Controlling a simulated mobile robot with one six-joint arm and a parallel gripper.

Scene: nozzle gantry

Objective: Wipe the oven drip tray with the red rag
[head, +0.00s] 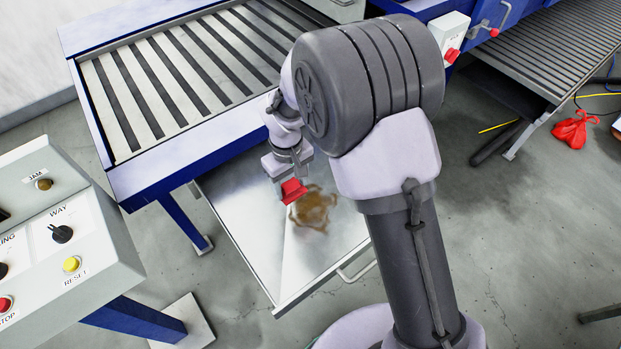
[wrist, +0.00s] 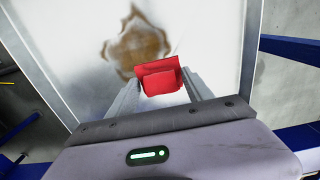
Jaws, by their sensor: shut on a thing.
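The red rag (head: 292,191) is held at the end of my gripper (head: 288,175), over the drip tray (head: 245,230). In the wrist view the rag (wrist: 160,77) sits between the two fingers of my gripper (wrist: 163,90), which are shut on it. The drip tray (wrist: 215,50) is a flat shiny metal sheet with a low rim, pulled out below the conveyor. A brown stain (head: 314,209) lies on it, just right of the rag. In the wrist view the stain (wrist: 135,48) shows just beyond the rag. I cannot tell whether the rag touches the tray.
A slatted conveyor (head: 185,75) with a blue frame stands above and behind the tray. A control box (head: 65,235) with knobs and buttons is at the left. Another conveyor (head: 545,55) and a red bundle (head: 572,132) on the floor are at the right. A handle (head: 358,272) sticks out of the tray's front.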

